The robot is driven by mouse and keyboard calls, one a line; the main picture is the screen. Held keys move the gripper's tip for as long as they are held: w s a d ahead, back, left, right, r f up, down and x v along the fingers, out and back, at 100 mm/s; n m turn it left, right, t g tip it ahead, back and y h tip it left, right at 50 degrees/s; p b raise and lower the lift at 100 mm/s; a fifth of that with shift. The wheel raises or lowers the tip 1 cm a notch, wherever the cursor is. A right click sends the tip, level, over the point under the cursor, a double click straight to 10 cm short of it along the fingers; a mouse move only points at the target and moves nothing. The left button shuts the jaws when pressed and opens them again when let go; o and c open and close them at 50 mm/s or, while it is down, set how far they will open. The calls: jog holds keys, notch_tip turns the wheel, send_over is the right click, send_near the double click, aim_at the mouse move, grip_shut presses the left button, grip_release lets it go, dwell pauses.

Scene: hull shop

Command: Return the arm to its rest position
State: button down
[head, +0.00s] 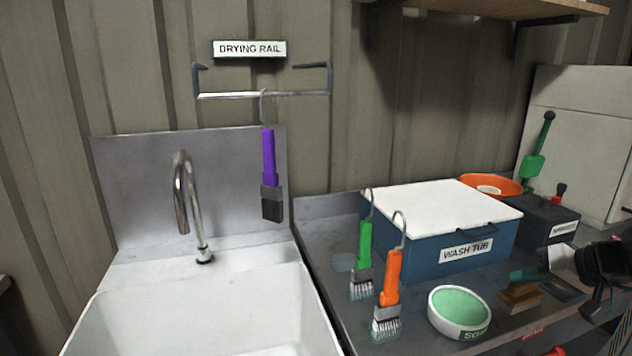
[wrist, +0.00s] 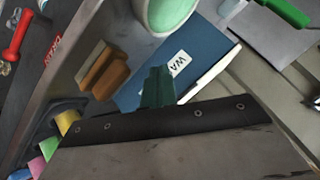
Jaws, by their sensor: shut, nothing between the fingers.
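My gripper (head: 524,274) is at the right of the head view, reaching in from the right edge above the counter, in front of the blue wash tub. Its teal fingers point left and are closed together with nothing between them. In the wrist view the fingers (wrist: 157,86) stand up from a dark bolted palm at the bottom, against the tub wall. Behind it in the head view, my black wrist (head: 603,265) shows; most of the arm is outside the view.
The wash tub (head: 440,245), soap dish (head: 460,310) and wooden block (head: 520,297) are close by. Green (head: 364,243) and orange (head: 392,270) hooked brushes stand left of them. A purple brush (head: 269,160) hangs from the drying rail (head: 300,94). The sink (head: 205,305) is empty.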

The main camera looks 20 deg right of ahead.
jog(key=s+a+r+n+g, duration=0.2)
jog(key=a, duration=0.7)
jog(key=s+a+r+n+g+h, duration=0.1)
jog(key=s+a+r+g, duration=0.1)
jog(key=a, duration=0.7)
jog(key=s+a+r+n+g+h, duration=0.1)
jog(key=s+a+g, duration=0.3)
jog(key=a, duration=0.5)
jog(key=shift+a+r+n, duration=0.4)
jog(key=shift+r+n, duration=0.3)
jog(key=shift+n, duration=0.1)
jog(key=shift+s, duration=0.1)
